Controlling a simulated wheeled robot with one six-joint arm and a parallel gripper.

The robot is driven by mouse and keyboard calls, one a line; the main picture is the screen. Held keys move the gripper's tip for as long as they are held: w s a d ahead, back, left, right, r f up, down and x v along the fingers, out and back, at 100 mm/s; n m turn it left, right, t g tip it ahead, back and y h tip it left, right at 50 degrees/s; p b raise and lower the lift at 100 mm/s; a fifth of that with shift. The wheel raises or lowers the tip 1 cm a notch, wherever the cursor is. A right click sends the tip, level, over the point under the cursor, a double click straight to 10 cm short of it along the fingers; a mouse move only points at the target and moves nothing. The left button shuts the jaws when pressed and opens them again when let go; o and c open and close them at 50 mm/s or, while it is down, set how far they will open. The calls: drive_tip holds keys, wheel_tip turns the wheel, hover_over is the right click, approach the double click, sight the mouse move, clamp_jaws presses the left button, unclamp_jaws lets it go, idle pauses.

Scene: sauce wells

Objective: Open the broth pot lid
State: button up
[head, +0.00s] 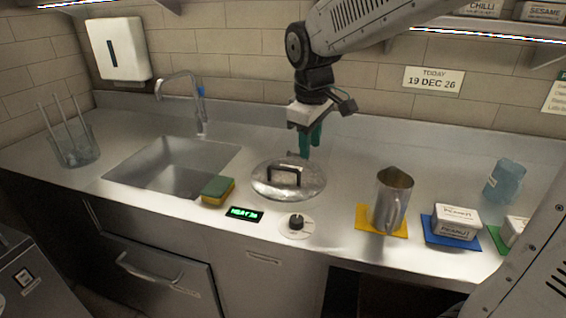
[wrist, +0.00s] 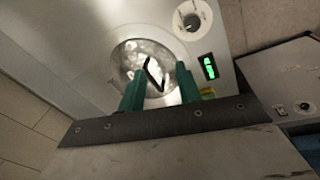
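The broth pot lid (head: 289,187) is a round shiny metal disc lying flat over the well in the counter. It has a dark bar handle (head: 285,171) across its middle. My gripper (head: 310,143) is above and just behind the lid, with green fingers pointing down. In the wrist view, the lid (wrist: 133,58) and its handle (wrist: 153,75) show between and beyond the two green fingers (wrist: 160,84). The fingers are apart with nothing held between them, and the handle is farther off than the fingertips.
A control knob (head: 296,222) and a green-lit display (head: 244,214) sit in front of the lid. A sponge (head: 217,190) lies at left, beside the sink (head: 175,165). A metal jug (head: 392,197) on a yellow mat and labelled tubs (head: 456,221) stand at right.

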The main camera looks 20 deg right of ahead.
sight(284, 169)
drive_tip(key=w+a+f+n, duration=0.2)
drive_tip(key=w+f+n, duration=0.25)
drive_tip(key=w, duration=0.65)
drive_tip(key=shift+m, duration=0.45)
drive_tip(key=f, duration=0.2)
drive_tip(key=w+f, duration=0.1)
drive_tip(key=f, duration=0.5)
drive_tip(key=shift+w+d, duration=0.3)
drive_tip(key=shift+a, duration=0.1)
clamp_jaws()
